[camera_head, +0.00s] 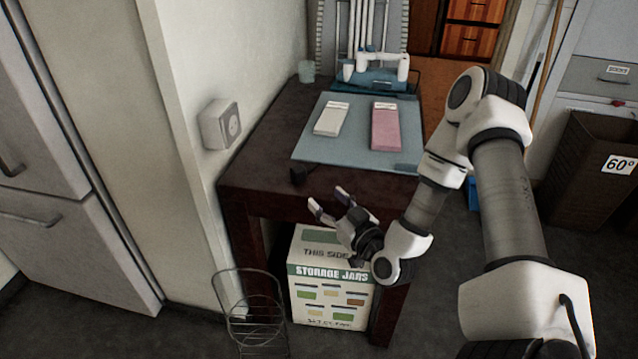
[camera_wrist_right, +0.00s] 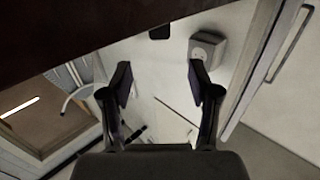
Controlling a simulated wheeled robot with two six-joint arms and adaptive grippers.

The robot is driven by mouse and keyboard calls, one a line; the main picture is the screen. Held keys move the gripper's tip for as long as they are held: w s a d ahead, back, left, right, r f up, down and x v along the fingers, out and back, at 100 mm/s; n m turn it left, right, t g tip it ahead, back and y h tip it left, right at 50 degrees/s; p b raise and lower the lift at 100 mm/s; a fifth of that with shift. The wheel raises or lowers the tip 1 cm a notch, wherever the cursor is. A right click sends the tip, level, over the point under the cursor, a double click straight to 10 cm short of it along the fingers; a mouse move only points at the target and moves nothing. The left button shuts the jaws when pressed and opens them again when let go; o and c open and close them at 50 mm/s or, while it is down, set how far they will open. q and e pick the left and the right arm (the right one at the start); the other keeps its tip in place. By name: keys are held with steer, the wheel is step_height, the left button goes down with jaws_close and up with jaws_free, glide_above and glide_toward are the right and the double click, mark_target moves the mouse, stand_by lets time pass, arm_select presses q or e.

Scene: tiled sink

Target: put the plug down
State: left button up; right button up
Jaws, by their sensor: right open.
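A dark piece also pokes out past the table edge in the wrist view (camera_wrist_right: 160,32). A pale wall socket (camera_head: 220,123) is on the wall left of the table and shows in the wrist view (camera_wrist_right: 207,48). My right gripper (camera_head: 328,202) is open and empty in front of the table's front edge. Its spread fingers show in the wrist view (camera_wrist_right: 160,78). My left gripper is not in view.
The dark table (camera_head: 270,150) bears the mat (camera_head: 345,155) with a white block (camera_head: 332,118) and a pink block (camera_head: 385,128). A storage jars box (camera_head: 330,290) stands below. A wire basket (camera_head: 255,310) is on the floor, with a fridge (camera_head: 60,200) at left.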

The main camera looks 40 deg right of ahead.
steer(key=s+a+f+g+y, duration=0.1)
steer(key=s+a+f+g, duration=0.3)
steer(key=f, duration=0.3)
steer(key=s+a+f+n+g+y, duration=0.1)
steer(key=s+a+f+g, duration=0.25)
steer(key=f, duration=0.25)
steer(key=s+a+f+g+y, duration=0.1)
steer(key=s+a+f+g, duration=0.3)
steer(key=f, duration=0.3)
steer(key=s+a+f+g+h, duration=0.1)
steer(key=s+f+g, duration=0.1)
steer(key=s, duration=0.5)
steer(key=s+a+f+g, duration=0.1)
steer(key=s+f+g, duration=0.2)
steer(key=s, duration=0.3)
steer(key=shift+s+a+m+g+h, duration=0.2)
steer(key=shift+s+m+g+h, duration=0.15)
steer(key=shift+g, duration=0.4)
